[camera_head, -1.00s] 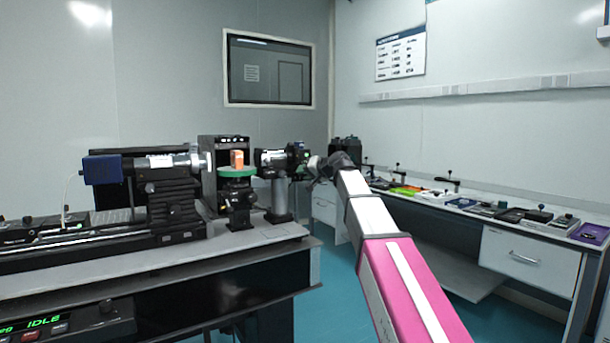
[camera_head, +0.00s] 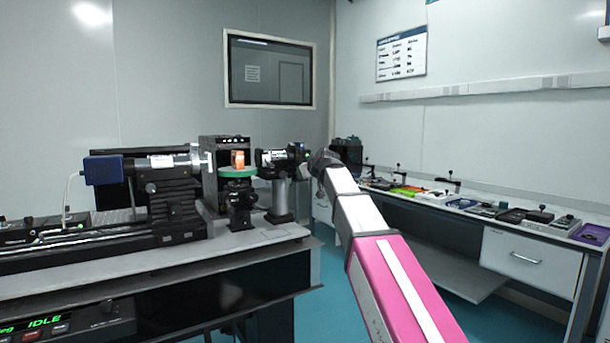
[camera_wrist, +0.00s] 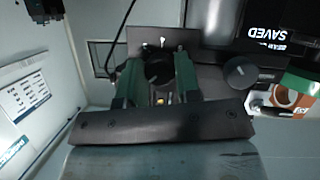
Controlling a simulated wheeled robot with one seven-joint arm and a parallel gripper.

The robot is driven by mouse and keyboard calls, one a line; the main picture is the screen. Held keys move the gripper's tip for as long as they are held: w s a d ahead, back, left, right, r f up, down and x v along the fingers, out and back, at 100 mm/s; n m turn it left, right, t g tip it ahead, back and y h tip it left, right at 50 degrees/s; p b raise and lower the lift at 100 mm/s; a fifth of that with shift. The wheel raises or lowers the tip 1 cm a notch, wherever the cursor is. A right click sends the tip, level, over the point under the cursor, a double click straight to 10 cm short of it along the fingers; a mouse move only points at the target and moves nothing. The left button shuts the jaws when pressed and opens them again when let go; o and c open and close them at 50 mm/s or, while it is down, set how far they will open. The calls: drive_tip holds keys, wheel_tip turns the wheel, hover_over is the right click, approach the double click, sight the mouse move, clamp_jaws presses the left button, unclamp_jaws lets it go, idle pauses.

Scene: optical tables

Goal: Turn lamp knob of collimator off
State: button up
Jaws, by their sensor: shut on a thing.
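In the wrist view, my gripper (camera_wrist: 160,84) has its two green fingers closed on a dark round knob (camera_wrist: 159,68). A dark panel with a small white mark sits just beyond it. The faces of contact are in shadow. In the head view, the end of my arm is at the right end of a black cylinder-shaped instrument (camera_head: 277,157) on a grey post, which I take for the collimator. My fingers and the knob are too small and covered to make out there.
An orange block (camera_head: 238,159) stands on a green round stage (camera_head: 237,172) left of the instrument. A blue-ended instrument (camera_head: 103,170) is further left on the table. A second dark knob (camera_wrist: 240,72) and a screen (camera_wrist: 275,25) are near my gripper. A side bench (camera_head: 525,255) stands at right.

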drive_tip(key=n+t+h, duration=0.1)
drive_tip(key=n, duration=0.2)
drive_tip(key=n+t+h, duration=0.1)
drive_tip(key=n+t, duration=0.1)
drive_tip(key=n, duration=0.1)
drive_tip(key=shift+s+a+f+h, duration=0.1)
drive_tip(key=shift+f+h, duration=0.05)
drive_tip(key=shift+h, duration=0.15)
idle(0.5)
drive_tip(key=o, duration=0.9)
drive_tip(key=v, duration=1)
drive_tip(key=shift+s, duration=0.4)
